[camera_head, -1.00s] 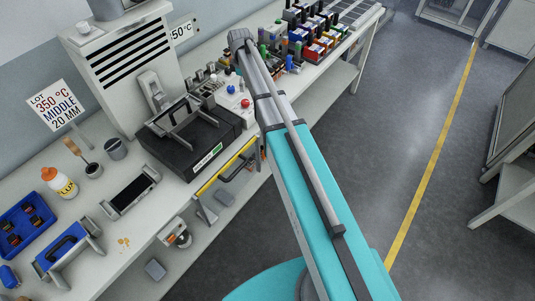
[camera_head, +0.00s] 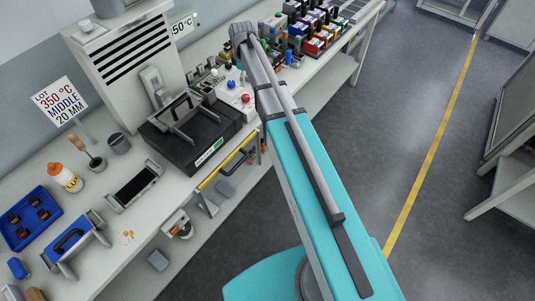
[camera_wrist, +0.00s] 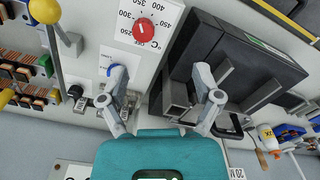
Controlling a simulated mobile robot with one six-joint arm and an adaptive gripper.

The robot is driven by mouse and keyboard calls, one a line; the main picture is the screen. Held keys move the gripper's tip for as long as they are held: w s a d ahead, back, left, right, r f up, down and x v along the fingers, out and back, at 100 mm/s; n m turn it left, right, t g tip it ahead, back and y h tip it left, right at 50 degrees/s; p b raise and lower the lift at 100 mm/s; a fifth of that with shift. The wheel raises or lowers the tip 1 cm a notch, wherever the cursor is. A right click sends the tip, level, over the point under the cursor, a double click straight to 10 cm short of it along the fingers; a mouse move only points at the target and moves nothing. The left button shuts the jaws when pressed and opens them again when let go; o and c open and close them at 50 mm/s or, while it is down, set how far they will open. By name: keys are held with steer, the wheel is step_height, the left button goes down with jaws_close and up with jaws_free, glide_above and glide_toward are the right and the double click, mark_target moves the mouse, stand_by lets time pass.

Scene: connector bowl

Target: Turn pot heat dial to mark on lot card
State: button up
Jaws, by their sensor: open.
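The lot card (camera_head: 62,103) stands at the left in the head view and reads LOT 350 °C MIDDLE 20 MM. The heat dial is a round red knob (camera_wrist: 144,29) on a white panel in the wrist view, ringed by printed numbers that include 300 and 450; its pointer is too small to read surely. It also shows as a red knob (camera_head: 246,99) in the head view. The black pot unit (camera_head: 190,145) stands beside the panel. My gripper (camera_wrist: 161,80) is open and empty, with the dial beyond its fingertips, apart from them.
Coloured connector bins (camera_head: 315,35) stand at the far end of the bench.

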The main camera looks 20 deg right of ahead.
steer(key=s+f+m+b, duration=0.4)
steer(key=s, duration=0.5)
steer(key=s+f+m+b, duration=0.4)
steer(key=s, duration=0.5)
steer(key=s+f+m+b, duration=0.4)
steer(key=s, duration=0.4)
steer(key=shift+s+d+f, duration=0.2)
steer(key=shift+s+f, duration=0.15)
steer(key=shift+s, duration=0.05)
